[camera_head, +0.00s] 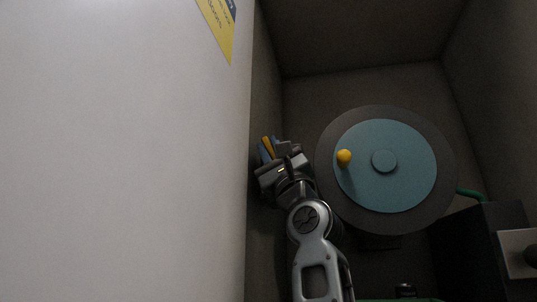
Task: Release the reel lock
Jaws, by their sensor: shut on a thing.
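My gripper (268,149) is beside the dark wall, left of the reel. It is shut on a narrow orange piece (267,144), with a bluish jaw tip on either side. This piece may be the reel lock handle, but most of it is hidden by the jaws and I cannot tell how it is mounted. The reel (385,225) is a large dark disc with a teal face, a small round hub and a yellow knob (344,157) left of the hub. My gripper is apart from the reel's rim.
A large white panel (120,150) fills the left side, with a yellow label (217,26) near its top. Dark walls enclose the recess. A green hose (470,193) runs from the reel's right to a dark box (480,230). A light plate (518,252) sits lower right.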

